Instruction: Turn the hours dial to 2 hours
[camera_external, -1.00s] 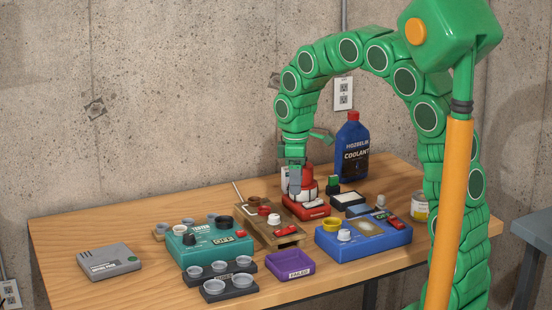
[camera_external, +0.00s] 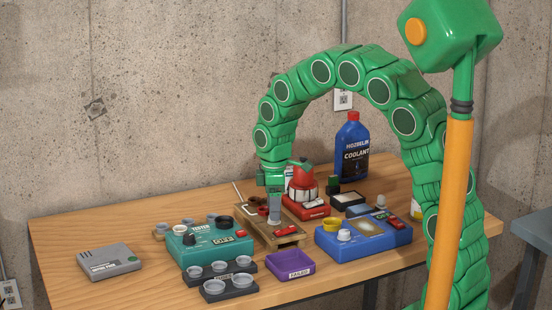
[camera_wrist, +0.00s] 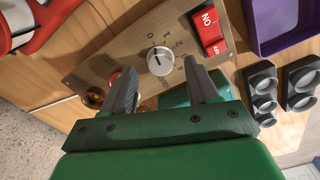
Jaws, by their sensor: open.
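The hours dial (camera_wrist: 160,62) is a round white knob on a wooden panel (camera_wrist: 130,50), with numbers printed around it in the wrist view. A small dark mark on the knob appears to point near the 0. My gripper (camera_wrist: 160,68) is open, with one finger to each side of the dial; I cannot tell if they touch it. In the external view my gripper (camera_external: 274,220) points down over the wooden panel (camera_external: 288,242) and hides the dial. A red ON/OFF switch (camera_wrist: 210,30) sits beside the dial.
A red and silver device (camera_external: 303,192) stands just behind the panel. A teal tester box (camera_external: 210,246) is to the left, a blue box (camera_external: 362,240) to the right. A purple tray (camera_external: 290,267) and a dark cup holder (camera_external: 228,288) lie in front. The table's left side has free room.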

